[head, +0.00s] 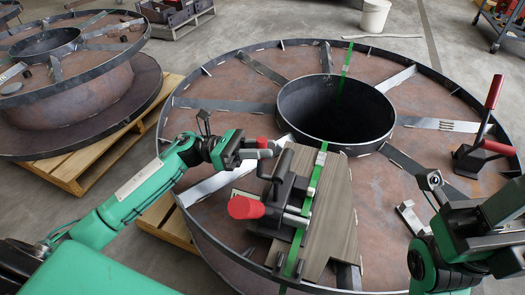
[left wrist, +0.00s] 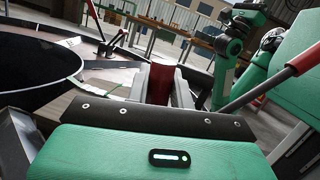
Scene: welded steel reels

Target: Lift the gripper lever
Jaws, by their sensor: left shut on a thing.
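A dark strap tensioner (head: 283,196) sits on a wooden board (head: 335,215) on top of the steel reel, with a green strap (head: 315,180) running along it. One red grip (head: 245,207) of the tensioner points left. My left gripper (head: 268,148) is shut on a second red piece at the tensioner's far end, which looks like the gripper lever (left wrist: 161,82). In the left wrist view the red piece lies between the two grey fingers, partly hidden behind the gripper body. My right gripper (head: 430,182) is at the right over the reel; its jaws are unclear.
The large reel (head: 225,112) has flat steel spokes and a dark open hub (head: 336,110). A tool with two red handles (head: 490,120) stands on its right side. A second reel on a wooden pallet (head: 75,180) is at left. A white bucket (head: 375,15) stands behind.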

